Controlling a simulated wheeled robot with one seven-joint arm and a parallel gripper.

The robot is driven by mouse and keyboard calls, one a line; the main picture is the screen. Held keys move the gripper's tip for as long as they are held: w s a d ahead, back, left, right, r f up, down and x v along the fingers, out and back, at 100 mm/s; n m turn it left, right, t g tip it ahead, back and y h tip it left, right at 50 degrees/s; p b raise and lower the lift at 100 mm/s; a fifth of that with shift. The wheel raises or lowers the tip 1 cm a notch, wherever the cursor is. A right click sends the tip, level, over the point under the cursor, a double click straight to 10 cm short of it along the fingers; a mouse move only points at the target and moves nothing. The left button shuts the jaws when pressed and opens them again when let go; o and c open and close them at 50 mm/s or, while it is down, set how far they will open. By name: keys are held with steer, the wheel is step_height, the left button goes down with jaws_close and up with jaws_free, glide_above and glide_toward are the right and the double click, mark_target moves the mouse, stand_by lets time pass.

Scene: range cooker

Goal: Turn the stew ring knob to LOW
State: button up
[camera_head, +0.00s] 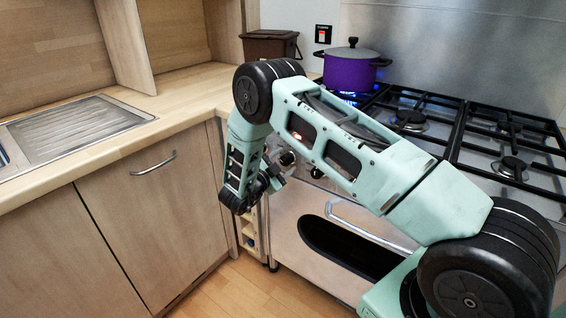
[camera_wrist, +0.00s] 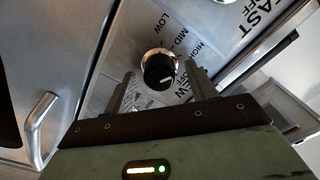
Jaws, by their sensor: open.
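The stew ring knob (camera_wrist: 158,68) is a round black knob with a silver collar, on the cooker's metal front panel in the wrist view. Printed words LOW, MID and HIGH curve above and right of it; more lettering, partly hidden by a finger, lies at its lower right. A white mark shows on the knob's lower part, clear of LOW; its exact setting is hard to read. My gripper (camera_wrist: 159,73) is open, one finger left and one right of the knob, with gaps visible. In the head view my gripper (camera_head: 272,181) is by the panel, and my arm hides most knobs.
A purple lidded pot (camera_head: 350,68) stands on a back-left ring with blue flame beneath. Black pan supports (camera_head: 450,128) cover the hob. An oven door handle (camera_head: 370,232) runs below the panel. Wooden counter and cupboards (camera_head: 150,210) stand at left. Another knob (camera_wrist: 224,1) shows at the wrist view's top edge.

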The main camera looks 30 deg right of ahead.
steer(key=c, duration=1)
steer(key=shift+n, duration=0.3)
steer(key=n, duration=0.5)
steer(key=shift+n, duration=0.3)
steer(key=n, duration=0.5)
steer(key=shift+w+n+p, duration=0.1)
steer(key=shift+n+p, duration=0.2)
steer(key=shift+p, duration=0.05)
steer(key=o, duration=1)
